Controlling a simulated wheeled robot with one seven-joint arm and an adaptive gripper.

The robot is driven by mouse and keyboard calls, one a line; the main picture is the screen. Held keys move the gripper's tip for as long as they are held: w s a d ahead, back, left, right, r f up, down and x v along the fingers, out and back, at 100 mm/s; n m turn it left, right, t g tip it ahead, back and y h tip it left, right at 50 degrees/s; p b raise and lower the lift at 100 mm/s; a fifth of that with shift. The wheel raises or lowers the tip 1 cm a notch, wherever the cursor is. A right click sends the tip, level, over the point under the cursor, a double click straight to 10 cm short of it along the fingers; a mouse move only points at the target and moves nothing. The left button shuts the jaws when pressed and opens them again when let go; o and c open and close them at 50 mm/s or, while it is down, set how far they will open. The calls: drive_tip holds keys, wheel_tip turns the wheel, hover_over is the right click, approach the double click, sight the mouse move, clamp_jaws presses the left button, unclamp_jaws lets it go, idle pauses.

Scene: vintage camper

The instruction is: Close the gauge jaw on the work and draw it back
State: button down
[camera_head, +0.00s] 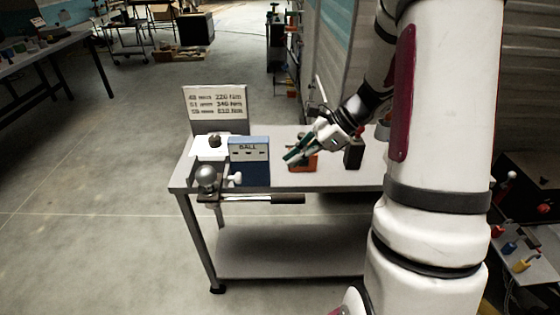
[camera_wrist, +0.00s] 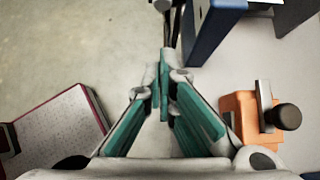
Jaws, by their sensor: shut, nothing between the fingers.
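My gripper (camera_head: 291,156) is over the right part of the workbench, close to a small orange block (camera_head: 303,164). In the wrist view its green-padded fingers (camera_wrist: 164,98) are together with nothing between them. There the orange block (camera_wrist: 238,116) lies right of the fingers, apart from them, with a metal plate and black knob (camera_wrist: 286,116). A grey ball (camera_head: 206,176) stands at the bench's left front corner beside a white T-shaped piece (camera_head: 235,179). A dark-handled bar (camera_head: 272,199) lies along the front edge. I cannot tell which part is the gauge jaw.
A blue box (camera_head: 249,150) marked BALL stands on the workbench (camera_head: 340,181); its side (camera_wrist: 208,34) shows in the wrist view. A white plate with a dark knob (camera_head: 214,141) and a sign board (camera_head: 216,104) are behind. A dark block (camera_head: 354,153) stands right of my gripper.

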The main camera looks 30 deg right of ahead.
sight(256, 177)
drive_tip(key=shift+w+a+r+b+x, duration=0.15)
drive_tip(key=shift+a+r+x, duration=0.2)
drive_tip(key=shift+x, duration=1.55)
drive_tip(key=shift+w+a+r+b+x, duration=0.15)
drive_tip(key=shift+a+r+x, duration=0.15)
drive_tip(key=shift+x, duration=1.65)
drive_tip(key=shift+w+a+r+b+x, duration=0.15)
drive_tip(key=shift+a+r+x, duration=0.15)
drive_tip(key=shift+x, duration=1.6)
